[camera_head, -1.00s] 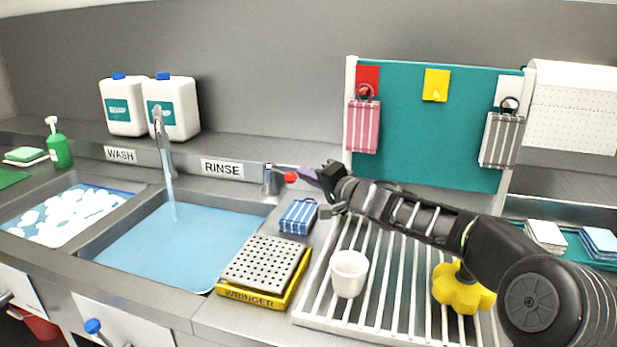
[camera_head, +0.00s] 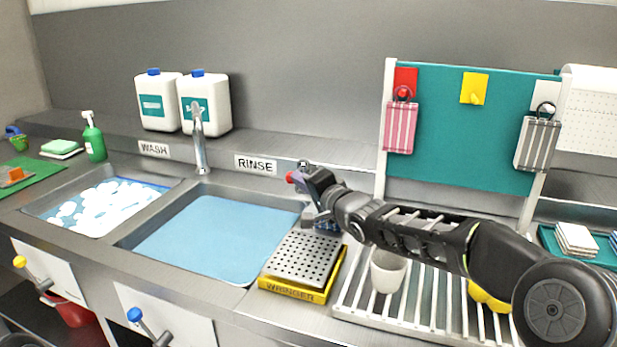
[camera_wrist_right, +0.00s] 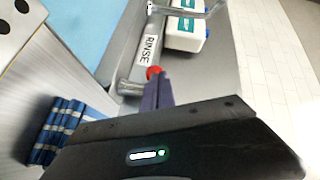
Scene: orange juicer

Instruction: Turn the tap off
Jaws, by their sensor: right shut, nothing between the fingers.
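The tap's curved spout (camera_head: 199,145) stands behind the rinse basin (camera_head: 215,235), and no water stream shows below it. The tap's red-tipped handle (camera_head: 292,177) is beside the RINSE label; the red knob also shows in the wrist view (camera_wrist_right: 153,72). My right gripper (camera_head: 305,179) is shut and empty, its fingertips right at the red knob. In the wrist view the closed purple fingers (camera_wrist_right: 158,92) point at the knob and appear to touch or nearly touch it. The handle's post is mostly hidden behind the gripper. My left gripper is not in view.
A blue striped cloth (camera_wrist_right: 55,133) is close under the gripper. A white cup (camera_head: 388,275) stands on the drying rack (camera_head: 440,300). Two white jugs (camera_head: 207,105) stand on the back ledge.

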